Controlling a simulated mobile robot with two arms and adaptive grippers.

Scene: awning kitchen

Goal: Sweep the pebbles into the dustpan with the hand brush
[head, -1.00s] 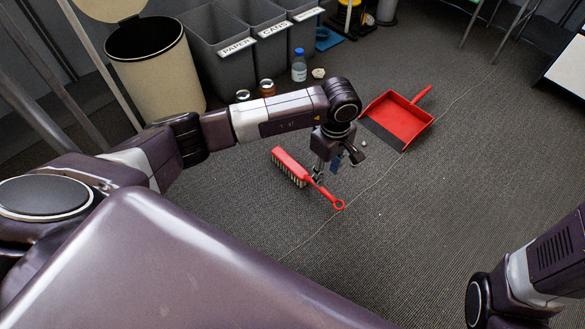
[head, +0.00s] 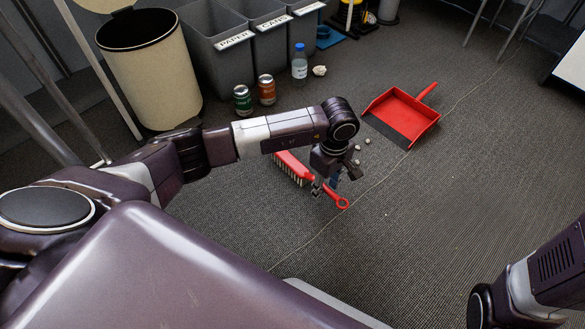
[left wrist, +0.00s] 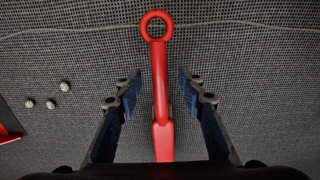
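The hand brush (head: 290,168) is red with pale bristles and lies on the carpet, its ring-ended handle pointing toward the lower right. My left gripper (head: 332,189) is over its handle. In the left wrist view, the open fingers of my left gripper (left wrist: 157,95) stand on both sides of the red handle (left wrist: 160,85), with a gap on each side. Several small grey pebbles (head: 367,141) lie between the gripper and the dustpan; some also show in the left wrist view (left wrist: 65,86). The red dustpan (head: 408,108) lies flat behind them. My right gripper is out of view.
A green can (head: 242,100), an orange can (head: 266,90), a water bottle (head: 299,66) and a crumpled pale item (head: 320,71) stand before the grey bins (head: 222,60). A cream bin (head: 152,75) is at left.

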